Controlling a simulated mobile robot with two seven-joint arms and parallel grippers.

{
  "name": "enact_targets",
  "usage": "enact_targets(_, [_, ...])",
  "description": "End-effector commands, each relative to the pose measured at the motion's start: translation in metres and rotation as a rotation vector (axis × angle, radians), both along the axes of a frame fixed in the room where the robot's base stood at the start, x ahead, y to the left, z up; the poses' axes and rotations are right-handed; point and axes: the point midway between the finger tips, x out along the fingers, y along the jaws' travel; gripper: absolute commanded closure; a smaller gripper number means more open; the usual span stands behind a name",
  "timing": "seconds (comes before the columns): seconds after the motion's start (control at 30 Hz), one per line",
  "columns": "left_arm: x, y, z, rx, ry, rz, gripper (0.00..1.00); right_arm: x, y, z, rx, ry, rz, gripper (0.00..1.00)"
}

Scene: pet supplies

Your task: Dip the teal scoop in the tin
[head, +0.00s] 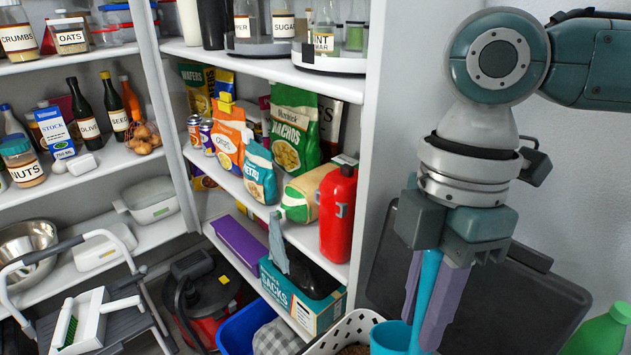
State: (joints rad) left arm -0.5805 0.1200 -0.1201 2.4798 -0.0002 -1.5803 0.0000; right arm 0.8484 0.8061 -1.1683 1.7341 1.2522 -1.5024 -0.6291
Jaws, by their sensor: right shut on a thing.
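My right gripper (426,310) hangs down at the right, its fingers shut on the upright handle of the teal scoop (428,283). A tin that I can name for sure is not visible. A white holed container (335,333) with brown contents (353,350) stands at the bottom edge, just left of the cup. My left gripper is not in view.
Shelves with packets, a red canister (338,213) and a box of sacks (305,293) stand left of my arm. A dark board (475,285) leans on the wall behind the gripper. A green bottle (603,333) is at bottom right. A blue bin (240,328) is on the floor.

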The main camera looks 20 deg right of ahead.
Motion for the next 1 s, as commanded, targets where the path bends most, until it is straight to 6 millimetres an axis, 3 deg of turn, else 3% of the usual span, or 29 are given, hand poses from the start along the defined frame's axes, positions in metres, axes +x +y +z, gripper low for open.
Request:
enact_targets(0.2, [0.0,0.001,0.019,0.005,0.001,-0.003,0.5,-0.032,-0.022,-0.034,0.007,0.06,0.407,1.0])
enact_targets(0.4, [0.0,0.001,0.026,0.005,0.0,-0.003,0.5,-0.055,-0.037,-0.055,-0.001,0.085,0.64,1.0])
enact_targets(1.0, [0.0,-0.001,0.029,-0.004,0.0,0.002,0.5,-0.059,-0.041,-0.061,-0.004,0.087,0.694,1.0])
